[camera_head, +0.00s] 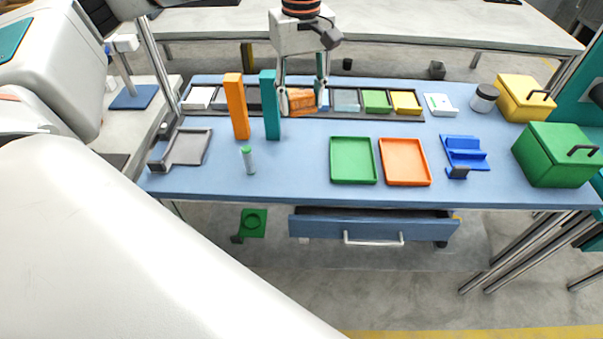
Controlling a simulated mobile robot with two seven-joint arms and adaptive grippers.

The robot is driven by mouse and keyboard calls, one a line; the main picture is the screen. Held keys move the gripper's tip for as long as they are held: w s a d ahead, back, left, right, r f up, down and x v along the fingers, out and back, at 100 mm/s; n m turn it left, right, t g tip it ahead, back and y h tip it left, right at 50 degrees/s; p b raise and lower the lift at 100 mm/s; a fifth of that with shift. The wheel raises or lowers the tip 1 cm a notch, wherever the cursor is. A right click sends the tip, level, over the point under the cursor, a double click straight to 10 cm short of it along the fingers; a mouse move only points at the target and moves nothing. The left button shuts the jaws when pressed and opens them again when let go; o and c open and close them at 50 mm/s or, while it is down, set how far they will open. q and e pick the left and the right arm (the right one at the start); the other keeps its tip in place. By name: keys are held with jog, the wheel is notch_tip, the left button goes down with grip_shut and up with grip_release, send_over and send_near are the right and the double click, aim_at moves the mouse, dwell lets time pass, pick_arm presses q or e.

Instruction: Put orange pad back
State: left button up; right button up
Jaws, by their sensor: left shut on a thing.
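My left gripper (302,98) comes down from the top and is shut on the orange pad (301,104), one finger on each side. The pad is over or in the middle of the dark slotted rack (300,116) at the back of the blue table; I cannot tell if it touches the rack. Other pads stand in the rack: white (199,97) at the left, pale grey (346,100), green (376,101) and yellow (405,101) at the right. My right gripper is not in view.
A tall orange block (237,106) and a teal block (270,105) stand close left of the gripper. Green (353,160) and orange (405,161) trays lie in front. A green-capped tube (248,161) stands front left. A drawer (372,227) is open below.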

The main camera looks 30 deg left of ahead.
pick_arm(q)
jog(key=b, duration=0.2)
send_over(301, 172)
notch_tip(301, 172, down, 14)
jog(key=shift+f, duration=0.9)
notch_tip(301, 172, down, 4)
jog(key=shift+r, duration=0.25)
jog(key=shift+w+f, duration=0.1)
jog(key=shift+f, duration=0.05)
jog(key=shift+f, duration=0.1)
jog(key=o, duration=1.1)
